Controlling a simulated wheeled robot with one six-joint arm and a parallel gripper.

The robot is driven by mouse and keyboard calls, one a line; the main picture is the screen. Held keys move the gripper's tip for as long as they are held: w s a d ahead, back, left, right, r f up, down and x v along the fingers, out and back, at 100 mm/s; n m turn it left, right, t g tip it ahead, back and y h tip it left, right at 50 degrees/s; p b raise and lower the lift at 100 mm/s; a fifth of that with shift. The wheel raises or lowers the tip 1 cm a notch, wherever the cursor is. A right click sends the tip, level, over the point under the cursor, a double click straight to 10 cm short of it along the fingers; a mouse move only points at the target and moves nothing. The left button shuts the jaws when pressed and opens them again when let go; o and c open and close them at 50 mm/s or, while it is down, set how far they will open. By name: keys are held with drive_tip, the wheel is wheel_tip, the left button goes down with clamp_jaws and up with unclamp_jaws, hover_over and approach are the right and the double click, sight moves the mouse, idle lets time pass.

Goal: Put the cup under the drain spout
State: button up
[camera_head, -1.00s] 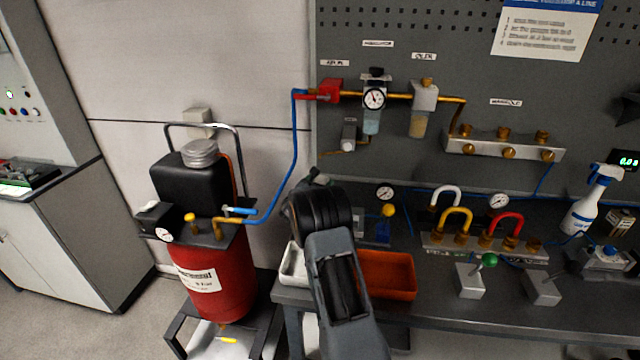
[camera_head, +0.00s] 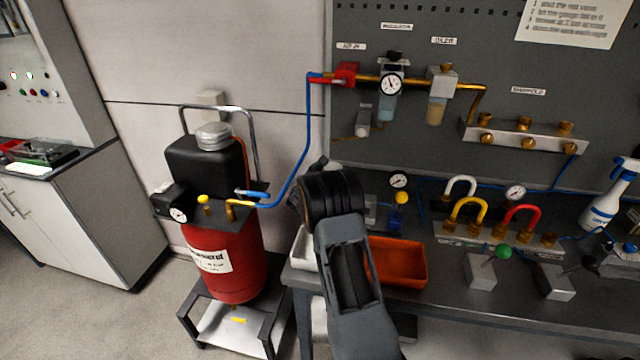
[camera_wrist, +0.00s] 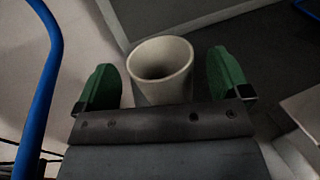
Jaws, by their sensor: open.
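A pale, round, open-topped cup (camera_wrist: 162,85) shows in the wrist view, between the two green fingertips of my gripper (camera_wrist: 164,72). The fingers are spread, with gaps visible on both sides of the cup. The cup looks empty, and its base is hidden by the gripper body. In the head view my arm hides the gripper, and I cannot make out the cup surely. A small brass fitting (camera_head: 234,306) shows beneath the red tank (camera_head: 222,262), above the low stand; it may be the drain spout.
The tank stand (camera_head: 192,325) has dark legs and a pale lower plate with a yellow mark. The workbench (camera_head: 450,305) is to its right, holding an orange tray (camera_head: 400,264) and a white tray (camera_head: 303,247). A blue hose (camera_head: 300,170) runs from tank to panel. Floor is clear at left.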

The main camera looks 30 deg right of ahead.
drive_tip(key=b+v, duration=0.1)
drive_tip(key=v, duration=0.8)
drive_tip(key=shift+s+a, duration=0.1)
drive_tip(key=shift+a, duration=0.15)
drive_tip(key=s+a+r+m+g+y+p, duration=0.1)
drive_tip(key=s+a+r+m+g+y, duration=0.2)
drive_tip(key=s+m, duration=0.4)
drive_tip(key=s+a+r+m+g+y, duration=0.1)
drive_tip(key=s+r+m+g, duration=0.1)
drive_tip(key=s+m+g, duration=0.5)
drive_tip(key=s+a+m+t+y+p, duration=0.1)
drive_tip(key=s+a+m+t+y, duration=0.3)
drive_tip(key=s+a+m+y, duration=0.5)
drive_tip(key=s+a+y, duration=0.2)
drive_tip(key=s+a, duration=0.3)
drive_tip(key=a, duration=0.3)
drive_tip(key=shift+s+r+t+y, duration=0.15)
drive_tip(key=shift+r+t+y, duration=0.15)
drive_tip(key=shift+y, duration=0.1)
drive_tip(key=shift+d, duration=0.1)
